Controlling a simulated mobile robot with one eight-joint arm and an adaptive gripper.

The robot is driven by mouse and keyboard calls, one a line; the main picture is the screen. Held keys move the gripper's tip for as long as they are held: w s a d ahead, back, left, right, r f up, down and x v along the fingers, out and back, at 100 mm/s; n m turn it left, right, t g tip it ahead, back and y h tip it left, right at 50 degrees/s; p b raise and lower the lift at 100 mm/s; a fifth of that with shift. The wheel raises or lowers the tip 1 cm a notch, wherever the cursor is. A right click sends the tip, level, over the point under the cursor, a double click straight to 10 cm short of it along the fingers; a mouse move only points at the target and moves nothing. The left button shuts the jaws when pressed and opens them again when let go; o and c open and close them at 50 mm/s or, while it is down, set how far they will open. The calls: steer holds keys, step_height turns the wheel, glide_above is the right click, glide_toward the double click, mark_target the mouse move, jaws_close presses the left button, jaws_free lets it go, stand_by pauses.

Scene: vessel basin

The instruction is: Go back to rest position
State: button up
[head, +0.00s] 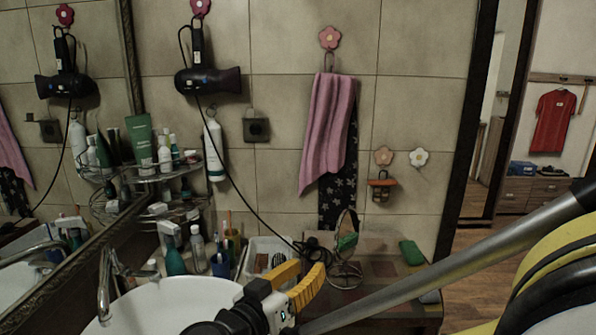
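My gripper (311,265) is at the lower middle of the head view, over the right rim of the white sink (165,305). Its two yellow fingers point up and to the right, with a gap between their tips. I see nothing held in the gap. My arm reaches in from the right edge.
A faucet (104,297) stands at the sink's left. Bottles (174,262) and a white basket (250,257) are behind it. A round mirror (346,228) and a green item (412,252) sit on the patterned top (385,268). A hair dryer (208,79) and pink towel (327,130) hang above.

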steer(key=s+d+f+n+g+y, duration=0.1)
steer(key=s+d+f+g+y, duration=0.15)
steer(key=d, duration=0.55)
steer(key=s+d+f+n+g+y, duration=0.1)
steer(key=d+f+g, duration=0.2)
steer(key=d, duration=0.4)
steer(key=s+d+f+n+g+y, duration=0.1)
steer(key=s+y, duration=0.5)
steer(key=s, duration=0.6)
steer(key=shift+d+f+n, duration=0.5)
steer(key=shift+d+f, duration=0.4)
steer(key=shift+d, duration=0.15)
